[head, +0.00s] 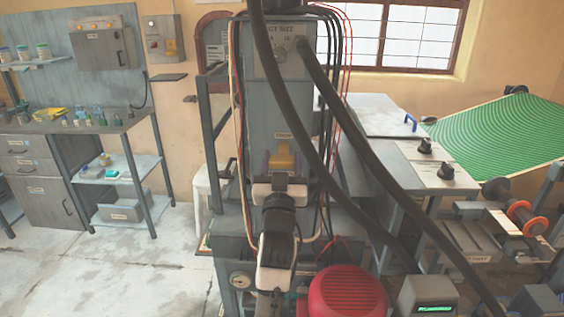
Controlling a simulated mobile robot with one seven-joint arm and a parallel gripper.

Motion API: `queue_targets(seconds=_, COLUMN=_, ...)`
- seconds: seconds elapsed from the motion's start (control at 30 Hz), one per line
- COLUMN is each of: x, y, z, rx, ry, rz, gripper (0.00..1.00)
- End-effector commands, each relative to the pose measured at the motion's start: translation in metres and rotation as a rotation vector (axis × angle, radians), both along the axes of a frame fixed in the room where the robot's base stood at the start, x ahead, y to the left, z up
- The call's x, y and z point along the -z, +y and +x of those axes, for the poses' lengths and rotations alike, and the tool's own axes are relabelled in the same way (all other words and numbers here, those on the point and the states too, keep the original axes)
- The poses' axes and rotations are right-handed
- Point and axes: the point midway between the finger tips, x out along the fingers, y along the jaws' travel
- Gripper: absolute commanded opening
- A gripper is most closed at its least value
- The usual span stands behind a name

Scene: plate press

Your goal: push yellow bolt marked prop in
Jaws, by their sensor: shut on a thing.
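The yellow bolt (283,153) sits on the front of the tall grey press column (283,100), under a small label (284,135) too small to read for sure. My gripper (283,170) is at the lower part of the bolt and shut on it. The white and black wrist hides the gripper's fingers and the bolt's lower end. How deep the bolt sits in the column cannot be told.
Thick black hoses (345,130) hang in front of the column, close to my arm's right. A red motor (347,292) stands low at the right. A workbench (80,122) is at the far left, with open floor (120,265) before it.

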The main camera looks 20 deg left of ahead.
Motion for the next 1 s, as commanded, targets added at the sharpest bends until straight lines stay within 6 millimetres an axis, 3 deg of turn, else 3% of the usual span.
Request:
queue_targets(seconds=0.17, x=0.000, y=0.000, z=0.003, rx=0.000, ry=0.000, rz=0.000, gripper=0.14)
queue_targets(seconds=0.4, x=0.000, y=0.005, z=0.026, rx=0.002, ry=0.001, rz=0.001, gripper=0.14)
queue_targets(seconds=0.67, x=0.000, y=0.005, z=0.027, rx=0.002, ry=0.000, rz=0.000, gripper=0.14)
queue_targets(seconds=0.7, x=0.000, y=0.005, z=0.027, rx=0.002, ry=0.000, rz=0.000, gripper=0.58)
queue_targets(seconds=0.83, x=0.000, y=0.005, z=0.027, rx=0.001, ry=0.000, rz=-0.001, gripper=0.75)
queue_targets(seconds=1.0, x=0.000, y=0.005, z=0.027, rx=0.001, ry=0.000, rz=-0.001, gripper=0.76)
